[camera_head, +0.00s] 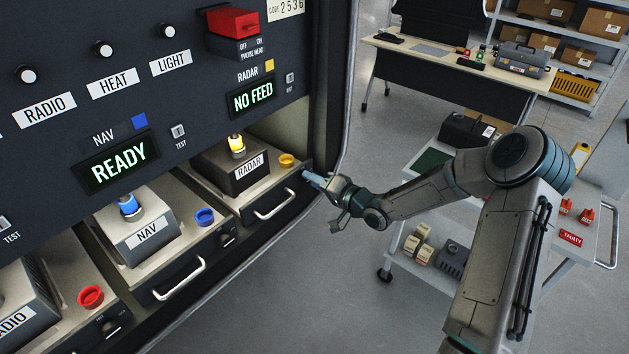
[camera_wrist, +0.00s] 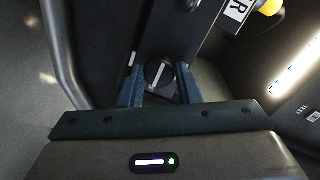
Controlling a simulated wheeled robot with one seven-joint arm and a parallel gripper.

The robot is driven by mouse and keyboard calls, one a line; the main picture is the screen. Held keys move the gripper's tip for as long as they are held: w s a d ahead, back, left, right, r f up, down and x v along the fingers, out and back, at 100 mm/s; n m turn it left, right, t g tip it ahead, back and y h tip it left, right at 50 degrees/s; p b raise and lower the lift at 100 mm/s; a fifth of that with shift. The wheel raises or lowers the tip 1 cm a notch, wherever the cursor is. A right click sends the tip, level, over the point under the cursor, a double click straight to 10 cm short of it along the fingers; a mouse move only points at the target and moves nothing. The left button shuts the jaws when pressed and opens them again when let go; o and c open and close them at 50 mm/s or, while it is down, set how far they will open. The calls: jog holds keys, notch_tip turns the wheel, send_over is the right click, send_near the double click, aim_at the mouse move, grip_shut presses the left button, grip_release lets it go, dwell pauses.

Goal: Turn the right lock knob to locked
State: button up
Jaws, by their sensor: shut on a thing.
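The right lock knob (camera_wrist: 158,73) is a round dark knob with a white pointer line, on the front of the RADAR drawer (camera_head: 292,203). In the wrist view its line slants from lower left to upper right. My gripper (camera_head: 308,177) reaches the right end of that drawer front and hides the knob in the head view. In the wrist view my gripper (camera_wrist: 160,88) has one finger on each side of the knob and is shut on it. Whether the knob stands at locked cannot be read.
The RADAR module (camera_head: 232,172) sits in its bay with a yellow light, under a display (camera_head: 252,98) reading NO FEED. The NAV drawer (camera_head: 190,265) is to the left, its display (camera_head: 119,162) reading READY. A cart (camera_head: 535,235) stands behind my arm. Floor is clear below the drawers.

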jog(key=o, duration=1)
jog(key=shift+c, duration=0.2)
jog(key=b+v, duration=0.2)
jog(key=v, duration=1.2)
jog(key=shift+f, duration=0.1)
